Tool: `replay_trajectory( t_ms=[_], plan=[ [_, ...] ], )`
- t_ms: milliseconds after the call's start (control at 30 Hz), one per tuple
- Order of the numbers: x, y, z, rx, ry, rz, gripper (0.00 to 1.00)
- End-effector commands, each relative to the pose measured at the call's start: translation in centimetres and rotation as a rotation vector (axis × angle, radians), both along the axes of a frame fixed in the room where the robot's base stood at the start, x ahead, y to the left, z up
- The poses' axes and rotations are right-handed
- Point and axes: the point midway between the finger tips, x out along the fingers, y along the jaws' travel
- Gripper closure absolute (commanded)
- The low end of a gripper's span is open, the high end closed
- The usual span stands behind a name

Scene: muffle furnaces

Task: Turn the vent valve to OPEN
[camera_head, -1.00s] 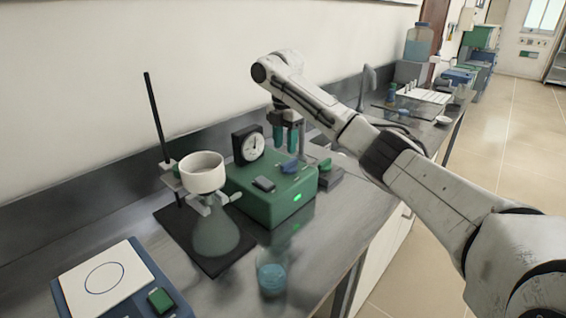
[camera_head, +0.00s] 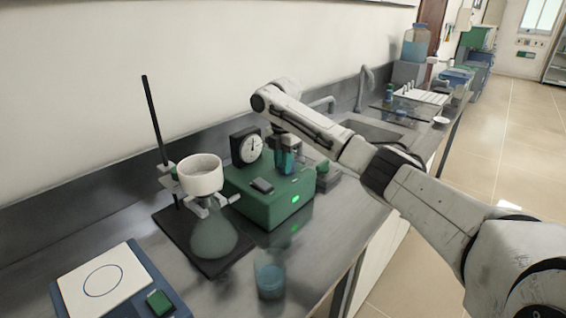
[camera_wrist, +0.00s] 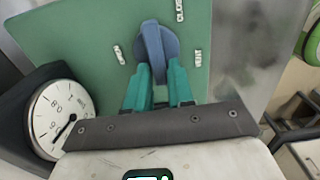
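The vent valve is a blue knob (camera_wrist: 153,46) on top of the green box (camera_head: 262,210). In the wrist view its grip runs roughly up and down the picture. A label reading CLOSE (camera_wrist: 180,9) is above it to the right; smaller labels sit left (camera_wrist: 118,54) and right (camera_wrist: 198,58), too small to read surely. My gripper (camera_wrist: 159,70) has two teal fingers, standing apart on either side of the knob's lower end; contact cannot be made out. In the head view my gripper (camera_head: 287,162) is low over the box and hides the knob.
A beaker (camera_head: 269,277) stands in front. A sink (camera_head: 372,132) lies behind my arm.

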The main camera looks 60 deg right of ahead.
Motion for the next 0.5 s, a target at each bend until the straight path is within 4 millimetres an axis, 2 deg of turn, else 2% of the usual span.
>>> replay_trajectory(
  t_ms=[33,233,500],
  plan=[
    [0.0,0.0,0.01,0.0,0.0,0.0,0.82],
    [0.0,0.01,0.02,0.0,0.0,0.0,1.0],
    [0.01,0.02,0.06,0.0,0.0,-0.004,1.0]
  ],
)
